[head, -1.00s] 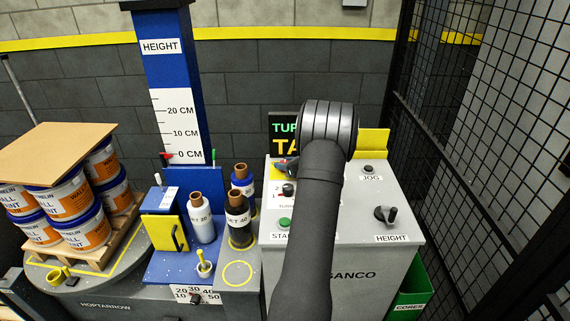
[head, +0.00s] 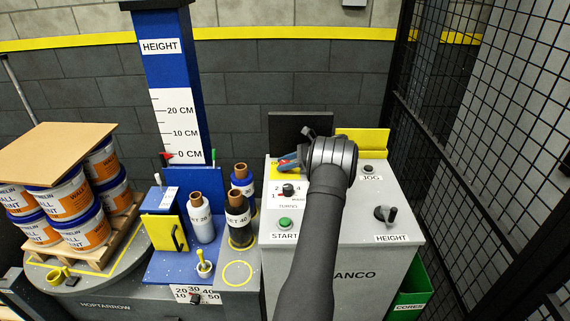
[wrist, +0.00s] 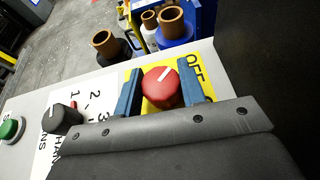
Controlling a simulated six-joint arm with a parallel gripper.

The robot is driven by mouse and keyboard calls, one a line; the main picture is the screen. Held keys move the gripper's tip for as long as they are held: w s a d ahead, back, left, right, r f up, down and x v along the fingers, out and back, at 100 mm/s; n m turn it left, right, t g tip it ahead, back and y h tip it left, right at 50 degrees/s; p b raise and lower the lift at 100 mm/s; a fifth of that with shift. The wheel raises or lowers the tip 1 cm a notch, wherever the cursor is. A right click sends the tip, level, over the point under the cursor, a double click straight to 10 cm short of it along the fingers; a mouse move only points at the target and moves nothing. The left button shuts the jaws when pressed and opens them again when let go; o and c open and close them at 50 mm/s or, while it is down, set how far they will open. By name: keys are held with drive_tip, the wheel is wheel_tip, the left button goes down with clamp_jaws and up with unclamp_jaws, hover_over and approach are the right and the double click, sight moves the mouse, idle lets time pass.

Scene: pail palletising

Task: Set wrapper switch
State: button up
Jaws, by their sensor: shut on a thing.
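The wrapper switch is a round red knob (wrist: 160,88) with a white pointer line, on a yellow label (wrist: 200,72) lettered OFF. In the wrist view, the pointer slants up and to the right. My gripper (wrist: 168,86) has a blue finger on either side of the knob and is shut on it. In the head view, my gripper (head: 290,163) is at the back left of the grey control panel (head: 335,215), and my wrist hides part of the switch area. The display (head: 288,130) behind the panel is dark.
Film rolls (head: 238,217) stand left of the panel. A black mesh fence (head: 480,160) stands at the right.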

drive_tip(key=shift+r+n+g, duration=0.1)
drive_tip(key=shift+n+g, duration=0.3)
drive_tip(key=shift+g, duration=0.1)
drive_tip(key=o, duration=1)
drive_tip(key=v, duration=1.7)
drive_tip(key=shift+d, duration=0.2)
drive_tip(key=shift+a, duration=0.1)
drive_tip(key=x, duration=1.7)
drive_tip(key=shift+a, duration=0.1)
